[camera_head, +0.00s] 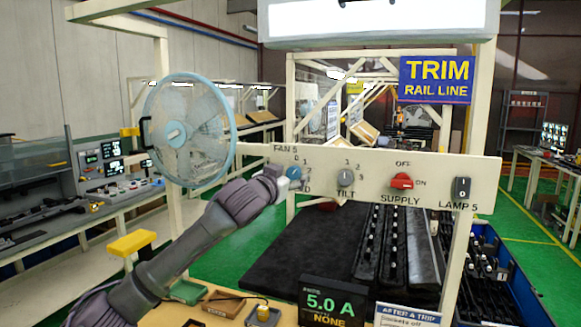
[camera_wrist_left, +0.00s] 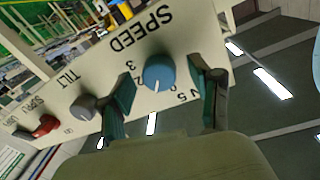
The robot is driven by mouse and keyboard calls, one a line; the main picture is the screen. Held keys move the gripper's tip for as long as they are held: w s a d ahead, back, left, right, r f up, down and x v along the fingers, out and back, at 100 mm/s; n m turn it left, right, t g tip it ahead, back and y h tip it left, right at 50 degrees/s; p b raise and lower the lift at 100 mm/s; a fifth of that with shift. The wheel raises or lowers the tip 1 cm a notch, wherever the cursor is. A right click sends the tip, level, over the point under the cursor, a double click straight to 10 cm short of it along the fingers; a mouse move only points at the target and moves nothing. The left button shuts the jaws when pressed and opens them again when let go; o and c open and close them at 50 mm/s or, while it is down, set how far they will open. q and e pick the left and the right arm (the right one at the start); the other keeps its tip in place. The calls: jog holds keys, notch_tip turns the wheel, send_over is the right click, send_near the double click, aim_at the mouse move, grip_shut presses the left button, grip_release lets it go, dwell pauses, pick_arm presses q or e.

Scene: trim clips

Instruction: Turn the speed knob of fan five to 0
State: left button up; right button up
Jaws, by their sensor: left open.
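The blue speed knob (camera_head: 294,172) sits at the left end of the cream control panel (camera_head: 330,158), under the label FAN 5. In the left wrist view the same blue knob (camera_wrist_left: 160,72) shows upside down, with its white pointer mark toward the bottom of the picture. My left gripper (camera_head: 281,180) is in front of the knob. In the left wrist view my left gripper (camera_wrist_left: 166,95) is open, with one green-padded finger on each side of the knob and gaps visible. The light-blue fan (camera_head: 188,130) stands left of the panel. My right gripper is out of view.
To the right on the panel are the grey tilt knob (camera_head: 345,181), the red supply switch (camera_head: 401,181) and the lamp switch (camera_head: 462,188). Below stand a display reading 5.0 A (camera_head: 332,303) and small trays (camera_head: 187,291).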

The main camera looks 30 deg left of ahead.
pick_arm(q)
jog(key=shift+w, duration=0.25)
jog(key=c, duration=1.1)
jog(key=shift+f+n+b, duration=0.25)
jog(key=shift+n+b, duration=0.75)
jog(key=shift+b, duration=0.15)
jog(key=shift+n+b, duration=0.55)
jog(key=shift+n, duration=0.25)
jog(key=n+b, duration=0.1)
jog(key=n, duration=0.2)
jog(key=shift+r+t, duration=0.1)
jog(key=shift+t, duration=0.2)
jog(key=shift+n+b, duration=0.5)
jog(key=shift+n, duration=0.2)
jog(key=shift+r, duration=0.1)
